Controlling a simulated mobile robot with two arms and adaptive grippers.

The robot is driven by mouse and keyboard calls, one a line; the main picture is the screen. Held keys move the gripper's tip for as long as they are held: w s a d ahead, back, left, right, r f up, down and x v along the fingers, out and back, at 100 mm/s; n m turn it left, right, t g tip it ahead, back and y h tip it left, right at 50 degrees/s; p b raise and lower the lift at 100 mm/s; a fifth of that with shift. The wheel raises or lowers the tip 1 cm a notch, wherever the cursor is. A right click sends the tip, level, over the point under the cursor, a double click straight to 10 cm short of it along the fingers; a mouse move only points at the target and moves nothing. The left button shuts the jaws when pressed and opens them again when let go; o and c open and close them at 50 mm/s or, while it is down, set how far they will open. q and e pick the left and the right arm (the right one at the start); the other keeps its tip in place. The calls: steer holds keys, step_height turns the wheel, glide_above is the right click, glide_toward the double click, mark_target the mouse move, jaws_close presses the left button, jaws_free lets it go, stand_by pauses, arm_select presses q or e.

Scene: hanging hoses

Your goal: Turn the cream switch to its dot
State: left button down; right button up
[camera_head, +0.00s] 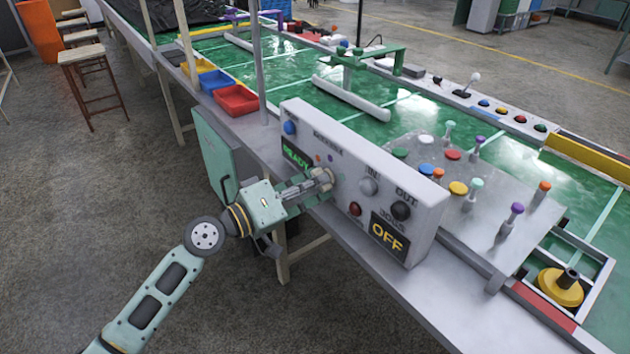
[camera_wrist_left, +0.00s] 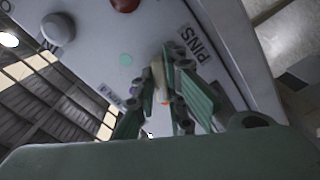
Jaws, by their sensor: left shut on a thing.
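A light grey control box (camera_head: 300,112) stands on the bench edge with its front towards me. My left gripper (camera_head: 326,180) reaches its front panel and is shut on the cream switch (camera_wrist_left: 158,76). In the head view the fingers mostly hide the switch. In the left wrist view the fingers (camera_wrist_left: 168,85) close around the switch, below the printed word PINS. A teal dot (camera_wrist_left: 126,60) shows on the panel beside it, and an orange patch lies partly behind the fingers. In the head view a small orange dot (camera_head: 317,158) and a purple dot sit above the fingertips. My right gripper is not in view.
The panel also bears a blue button (camera_head: 289,127), a grey knob (camera_head: 368,186), a black knob (camera_head: 401,210), a red button (camera_head: 355,208), a green READY display and a yellow OFF display (camera_head: 389,236). A plate with several coloured pegs (camera_head: 500,190) lies behind.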

arm_select(q)
steer(key=shift+n, duration=0.3)
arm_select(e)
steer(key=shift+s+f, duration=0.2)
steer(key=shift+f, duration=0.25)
arm_select(q)
steer(key=c, duration=1.8)
jaws_free()
steer(key=shift+s+a, duration=0.1)
steer(key=shift+a, duration=0.1)
steer(key=v, duration=1.1)
steer(key=shift+s+a, duration=0.2)
steer(key=shift+a, duration=0.05)
